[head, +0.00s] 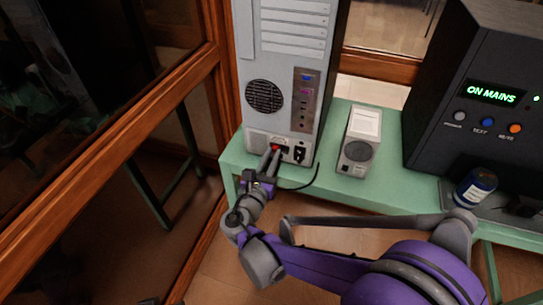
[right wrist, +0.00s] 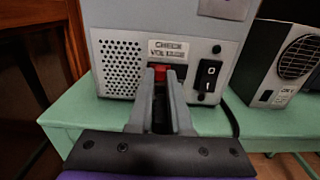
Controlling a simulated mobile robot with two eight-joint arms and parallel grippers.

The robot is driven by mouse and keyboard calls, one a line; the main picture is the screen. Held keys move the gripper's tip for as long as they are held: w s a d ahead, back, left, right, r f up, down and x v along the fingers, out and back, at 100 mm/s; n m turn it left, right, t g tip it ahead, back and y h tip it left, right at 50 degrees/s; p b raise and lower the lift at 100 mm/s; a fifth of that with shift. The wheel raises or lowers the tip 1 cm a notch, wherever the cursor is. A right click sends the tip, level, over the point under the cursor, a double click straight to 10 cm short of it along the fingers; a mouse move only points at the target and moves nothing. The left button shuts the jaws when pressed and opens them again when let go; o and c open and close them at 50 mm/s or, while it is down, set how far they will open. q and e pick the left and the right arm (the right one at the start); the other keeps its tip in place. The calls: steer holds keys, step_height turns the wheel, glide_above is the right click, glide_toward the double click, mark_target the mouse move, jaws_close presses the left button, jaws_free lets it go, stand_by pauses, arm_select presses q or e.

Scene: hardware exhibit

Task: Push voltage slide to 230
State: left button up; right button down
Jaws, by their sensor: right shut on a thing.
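A grey computer tower (head: 268,40) stands on the green bench, its back panel facing me. The small red voltage slide (head: 276,147) sits low on that panel. In the right wrist view the red slide (right wrist: 161,72) lies under a label (right wrist: 169,49) that seems to read "CHECK VOLTAGE". My right gripper (head: 272,155) is at the slide. Its two fingers (right wrist: 162,84) are shut on the red slide, one on each side, and cover part of it. Any number on the slide is too small or hidden to read. My left gripper is not in view.
A black rocker switch (right wrist: 208,78) is just right of the slide. A cable (head: 306,184) hangs beside the tower. A white and grey box (head: 361,125) stands right of it on the green bench (head: 330,185). A dark "ON MAINS" unit (head: 480,130) and a blue jar (head: 477,186) are farther right.

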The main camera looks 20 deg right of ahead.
stand_by(0.5)
steer(key=shift+s+d, duration=0.7)
steer(key=shift+d, duration=0.3)
steer(key=c, duration=0.8)
jaws_free()
steer(key=shift+c, duration=0.2)
